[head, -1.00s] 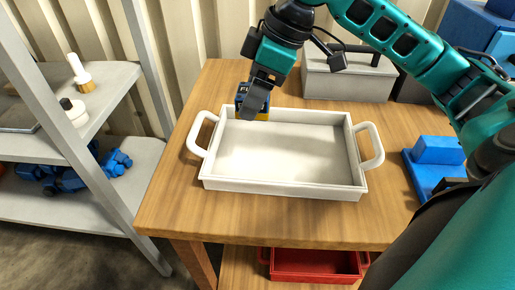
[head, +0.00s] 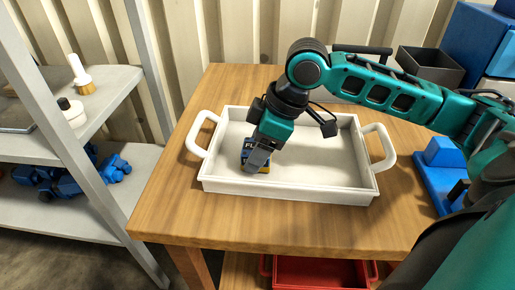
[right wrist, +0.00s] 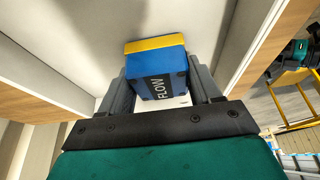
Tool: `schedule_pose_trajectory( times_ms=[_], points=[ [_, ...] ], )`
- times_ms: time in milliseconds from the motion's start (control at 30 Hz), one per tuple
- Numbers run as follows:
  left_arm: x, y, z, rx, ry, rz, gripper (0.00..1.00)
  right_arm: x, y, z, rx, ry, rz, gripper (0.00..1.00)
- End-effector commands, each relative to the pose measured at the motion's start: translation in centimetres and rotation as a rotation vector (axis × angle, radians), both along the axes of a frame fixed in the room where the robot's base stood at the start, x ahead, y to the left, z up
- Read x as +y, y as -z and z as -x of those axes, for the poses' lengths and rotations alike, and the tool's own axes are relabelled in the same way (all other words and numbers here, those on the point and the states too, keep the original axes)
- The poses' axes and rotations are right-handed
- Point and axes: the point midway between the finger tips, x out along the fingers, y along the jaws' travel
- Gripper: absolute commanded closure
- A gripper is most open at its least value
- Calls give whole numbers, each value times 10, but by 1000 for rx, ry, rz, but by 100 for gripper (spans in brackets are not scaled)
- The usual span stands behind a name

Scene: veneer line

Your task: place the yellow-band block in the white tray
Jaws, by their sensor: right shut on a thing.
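The yellow-band block (head: 263,167) is dark blue with a yellow band at its lower end. My right gripper (head: 256,163) is shut on it, over the left part of the white tray (head: 285,192) and inside its rim. In the right wrist view the block (right wrist: 158,73) sits between the two fingers (right wrist: 160,88), lettering facing the camera, yellow end toward the pale tray floor (right wrist: 180,20). Whether its underside touches the floor I cannot tell. Fingers hide part of the block in the head view. My left gripper is out of view.
The tray stands on a wooden table (head: 170,205), handles at left and right. A blue object (head: 440,165) is to its right, and a dark open bin (head: 430,68) behind. A grey shelf (head: 60,195) stands at left. A red tray (head: 315,272) is below the tabletop.

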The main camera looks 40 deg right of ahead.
Motion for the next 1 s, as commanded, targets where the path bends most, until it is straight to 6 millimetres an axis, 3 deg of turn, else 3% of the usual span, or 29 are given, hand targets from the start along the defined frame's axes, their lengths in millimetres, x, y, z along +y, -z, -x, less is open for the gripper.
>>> schedule_pose_trajectory(
  times_ms=[200,233,467,767,1000],
  points=[
    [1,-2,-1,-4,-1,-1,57,0,1,0,-1,0,-1,86],
    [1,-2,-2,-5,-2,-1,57,0,2,0,-1,0,-1,34],
    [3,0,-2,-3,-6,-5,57,0,1,0,0,0,0,12],
    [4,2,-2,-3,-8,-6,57,0,-1,0,-2,-1,0,12],
    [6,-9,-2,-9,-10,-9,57,-11,-39,9,-5,2,3,12]
  ],
)
